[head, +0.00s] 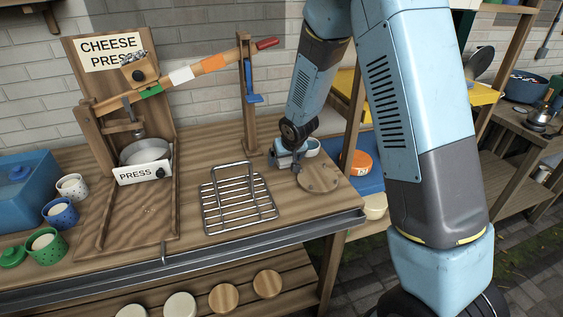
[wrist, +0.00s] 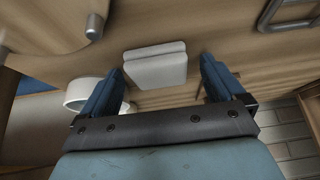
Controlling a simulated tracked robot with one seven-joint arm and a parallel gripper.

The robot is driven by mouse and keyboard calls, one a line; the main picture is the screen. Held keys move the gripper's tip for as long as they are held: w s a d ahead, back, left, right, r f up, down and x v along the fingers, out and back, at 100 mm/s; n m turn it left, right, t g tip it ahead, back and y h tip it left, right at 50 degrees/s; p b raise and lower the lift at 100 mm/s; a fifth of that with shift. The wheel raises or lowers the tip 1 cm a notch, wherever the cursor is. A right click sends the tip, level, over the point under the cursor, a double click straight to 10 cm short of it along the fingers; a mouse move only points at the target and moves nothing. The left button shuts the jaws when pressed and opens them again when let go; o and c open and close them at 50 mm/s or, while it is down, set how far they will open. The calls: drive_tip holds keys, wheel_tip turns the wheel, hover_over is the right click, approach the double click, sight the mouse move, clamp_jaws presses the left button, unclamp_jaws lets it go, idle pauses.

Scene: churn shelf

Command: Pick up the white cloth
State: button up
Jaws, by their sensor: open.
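The white cloth (wrist: 155,66) is a small folded block lying on the wooden bench top in the wrist view. My gripper (wrist: 164,70) is open, with its two blue fingers on either side of the cloth's near end and visible gaps to it. The jaws are empty. In the head view my gripper (head: 286,157) is low over the bench, between the wooden post and the round wooden lid. There the cloth is mostly or wholly hidden by my gripper and I cannot make it out clearly.
A white cup (wrist: 84,93) stands close by my left finger in the wrist view. The round wooden lid (head: 318,177), the wire rack (head: 236,208) and the wooden post (head: 248,105) stand around my gripper. The cheese press (head: 124,150) is farther left.

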sight(286, 159)
drive_tip(key=c, duration=1.2)
drive_tip(key=shift+r, duration=0.5)
wheel_tip(286, 159, up, 2)
drive_tip(key=shift+r, duration=0.25)
drive_tip(key=shift+s+d+r, duration=0.65)
drive_tip(key=shift+s+r, duration=0.95)
drive_tip(key=shift+s, duration=0.65)
drive_tip(key=shift+s+d+r, duration=0.6)
drive_tip(key=shift+s+r, duration=1)
drive_tip(key=shift+s, duration=0.65)
drive_tip(key=shift+s+d+r, duration=0.65)
drive_tip(key=shift+s+r, duration=0.95)
drive_tip(key=shift+s, duration=0.65)
